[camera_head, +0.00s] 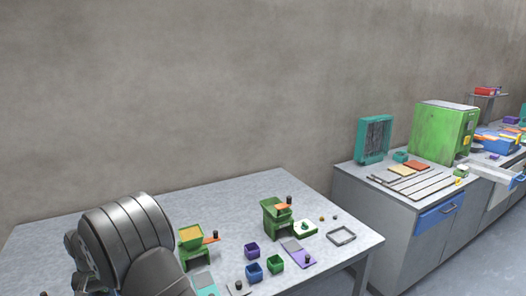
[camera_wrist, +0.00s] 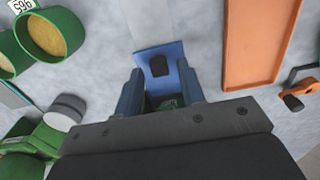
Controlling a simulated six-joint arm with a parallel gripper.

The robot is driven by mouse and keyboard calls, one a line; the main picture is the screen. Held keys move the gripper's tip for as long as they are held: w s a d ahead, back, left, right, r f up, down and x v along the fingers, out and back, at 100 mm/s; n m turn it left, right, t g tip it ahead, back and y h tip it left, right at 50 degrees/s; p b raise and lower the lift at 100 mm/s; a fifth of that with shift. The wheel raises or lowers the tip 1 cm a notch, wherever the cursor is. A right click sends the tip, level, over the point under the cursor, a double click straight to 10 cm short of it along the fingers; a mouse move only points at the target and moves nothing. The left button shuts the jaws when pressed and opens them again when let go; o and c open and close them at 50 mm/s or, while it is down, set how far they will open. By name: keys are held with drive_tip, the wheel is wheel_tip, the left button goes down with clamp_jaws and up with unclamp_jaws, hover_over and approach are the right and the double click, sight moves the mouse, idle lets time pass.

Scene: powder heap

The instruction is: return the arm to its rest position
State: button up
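My arm's grey links fill the lower left of the head view and my gripper is hidden there. In the wrist view my gripper (camera_wrist: 160,88) shows two blue fingers standing apart, with a gap between them. A blue plate with a black knob (camera_wrist: 158,66) lies beyond the fingertips. A small dark green patch shows deeper between the fingers; I cannot tell what it is. No held object is clear.
The wrist view shows an orange tray (camera_wrist: 262,45) at right and green round cups of yellow powder (camera_wrist: 47,36) at left. The grey table (camera_head: 325,215) holds green stands (camera_head: 277,215), small blue and purple boxes (camera_head: 254,271) and a grey frame (camera_head: 341,236). A wall stands behind.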

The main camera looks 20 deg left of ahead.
drive_tip(key=shift+f, duration=0.6)
drive_tip(key=shift+s+d+r, duration=0.15)
drive_tip(key=shift+s+d, duration=0.3)
drive_tip(key=shift+a, duration=0.1)
